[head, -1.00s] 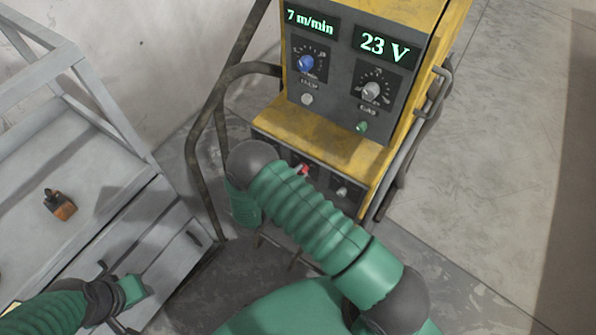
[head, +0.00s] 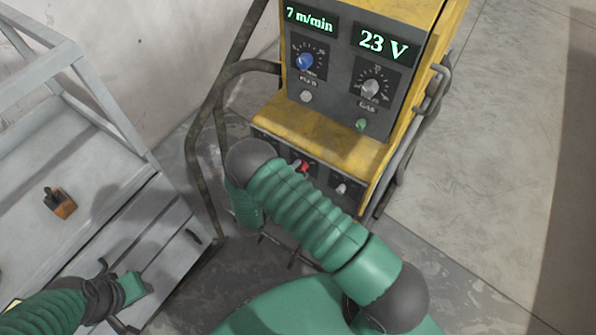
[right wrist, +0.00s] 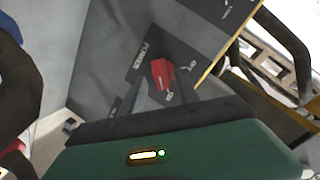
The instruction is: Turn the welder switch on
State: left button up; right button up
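The welder (head: 335,135) is a yellow and dark grey cabinet with lit displays. Its red switch (head: 301,166) is on the lower front panel, just beyond my right arm in the head view. In the right wrist view the red switch (right wrist: 162,75) stands on a grey panel with small white lettering. My right gripper (right wrist: 173,84) is open, its dark fingers apart on either side of the switch in the picture; contact cannot be told. In the head view my right arm hides its fingers. My left gripper (head: 130,290) is at lower left, its fingers unclear.
A grey metal cart (head: 90,180) stands at the left with a small orange and dark object (head: 60,203) on top. Dark tube rails (head: 215,110) run along the welder's left side. The floor at the right (head: 480,180) is clear.

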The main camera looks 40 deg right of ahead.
jog(key=shift+r, duration=0.1)
jog(key=shift+a, duration=0.2)
jog(key=p+v, duration=0.1)
jog(key=v, duration=1.5)
jog(key=shift+a, duration=0.3)
